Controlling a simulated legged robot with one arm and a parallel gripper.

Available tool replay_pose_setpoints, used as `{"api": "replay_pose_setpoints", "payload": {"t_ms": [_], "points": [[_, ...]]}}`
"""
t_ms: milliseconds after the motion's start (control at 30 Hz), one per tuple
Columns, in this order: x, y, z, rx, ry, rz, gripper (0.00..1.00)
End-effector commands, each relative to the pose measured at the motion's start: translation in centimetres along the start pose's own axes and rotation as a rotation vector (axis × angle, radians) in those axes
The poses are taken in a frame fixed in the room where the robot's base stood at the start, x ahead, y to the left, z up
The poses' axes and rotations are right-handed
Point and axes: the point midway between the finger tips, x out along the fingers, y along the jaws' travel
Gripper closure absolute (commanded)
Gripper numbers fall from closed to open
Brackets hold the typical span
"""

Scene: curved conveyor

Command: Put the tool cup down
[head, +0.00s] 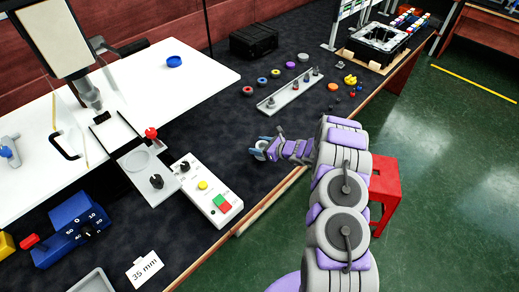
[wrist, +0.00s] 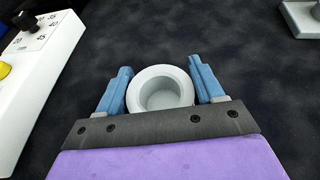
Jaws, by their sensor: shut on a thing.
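The tool cup (wrist: 160,89) is a small round white-grey cup with a hollow top, seen from above in the wrist view. My gripper (wrist: 163,86) has blue fingers, one on each side of the cup, and is shut on it. In the head view my gripper (head: 261,149) is over the dark bench top, right of the white control box, and the cup (head: 261,146) shows small between the fingers. The cup looks upright. Its base is hidden, so I cannot tell whether it touches the bench.
The white control box (head: 206,190) with knob and buttons stands close on the left. A grey rail (head: 290,91) with small parts lies beyond, with several coloured rings behind it. The dark surface around the cup is clear. The bench's wooden edge (head: 262,203) is near.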

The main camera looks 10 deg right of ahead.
Motion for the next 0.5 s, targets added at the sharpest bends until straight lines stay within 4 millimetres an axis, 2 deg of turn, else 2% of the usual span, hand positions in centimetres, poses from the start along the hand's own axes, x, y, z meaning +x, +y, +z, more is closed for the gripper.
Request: {"api": "replay_pose_setpoints", "payload": {"t_ms": [33, 100, 433, 467, 500], "points": [[0.35, -0.05, -0.90, 0.000, -0.001, -0.001, 0.72], [0.52, -0.06, -1.23, -0.002, -0.002, -0.001, 0.72], [0.57, -0.06, -1.32, -0.002, -0.002, -0.002, 0.72], [0.56, -0.06, -1.33, -0.002, -0.002, -0.001, 0.31], [0.55, -0.06, -1.31, -0.002, -0.002, -0.001, 0.27]]}}
